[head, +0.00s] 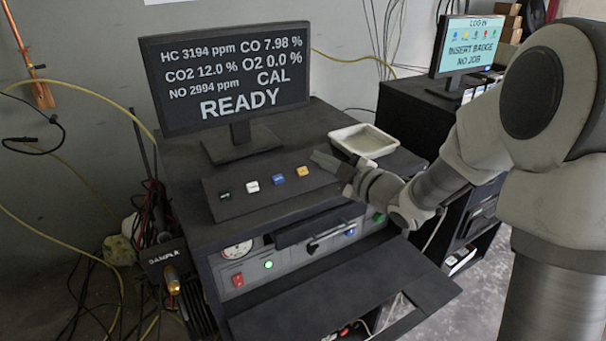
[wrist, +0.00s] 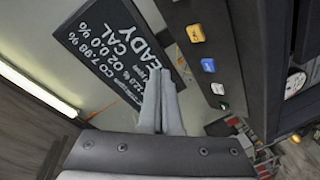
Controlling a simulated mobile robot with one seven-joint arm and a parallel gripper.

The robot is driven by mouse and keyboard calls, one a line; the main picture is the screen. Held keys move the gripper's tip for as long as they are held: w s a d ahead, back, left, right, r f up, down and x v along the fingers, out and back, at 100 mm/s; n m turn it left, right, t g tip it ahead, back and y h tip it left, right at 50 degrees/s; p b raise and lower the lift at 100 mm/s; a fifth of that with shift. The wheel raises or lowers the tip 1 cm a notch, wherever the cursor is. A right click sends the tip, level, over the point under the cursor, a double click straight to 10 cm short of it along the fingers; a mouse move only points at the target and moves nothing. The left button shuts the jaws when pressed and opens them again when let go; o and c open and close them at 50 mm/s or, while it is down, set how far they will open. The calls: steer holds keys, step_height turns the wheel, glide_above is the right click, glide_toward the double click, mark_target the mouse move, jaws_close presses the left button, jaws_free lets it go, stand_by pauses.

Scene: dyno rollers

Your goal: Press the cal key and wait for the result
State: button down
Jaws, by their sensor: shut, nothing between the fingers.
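The key panel (head: 265,206) on the dark bench carries a row of keys: a dark green key (head: 224,196), a white key (head: 252,187), a blue key (head: 279,179) and a yellow key (head: 303,171). Their labels are too small to read, so I cannot tell which is cal. The monitor (head: 226,78) behind reads "CAL READY" below gas values. My gripper (head: 322,160) is shut and empty, near the yellow key at the panel's right end, apart from the keys. In the wrist view, the shut fingers (wrist: 160,92) are beside the key row, which includes the yellow key (wrist: 195,33).
A white tray (head: 363,141) stands behind my gripper on the bench top. Below the panel are a gauge (head: 237,250) and a red switch (head: 238,280). Cables hang at the left.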

mark_target(303, 171)
steer(key=f, duration=0.1)
steer(key=w+a+f+b, duration=0.1)
steer(key=w+f, duration=0.1)
steer(key=shift+a+f+b, duration=0.25)
steer(key=shift+f+b, duration=0.05)
steer(key=shift+b, duration=0.05)
steer(key=shift+w+a+f+b, duration=0.35)
steer(key=shift+w+f+b, duration=0.25)
steer(key=shift+b, duration=0.2)
steer(key=shift+f, duration=0.1)
stand_by(1.1)
steer(key=shift+w+a+f+b, duration=0.15)
steer(key=shift+w+f+b, duration=0.1)
steer(key=shift+b, duration=0.4)
steer(key=shift+w+a+f+b, duration=0.15)
steer(key=shift+w+f+b, duration=0.1)
steer(key=shift+b, duration=0.2)
stand_by(0.4)
steer(key=shift+s, duration=0.1)
steer(key=shift+s+d+r, duration=0.3)
steer(key=shift+s+r, duration=0.1)
steer(key=shift+r, duration=0.2)
stand_by(0.3)
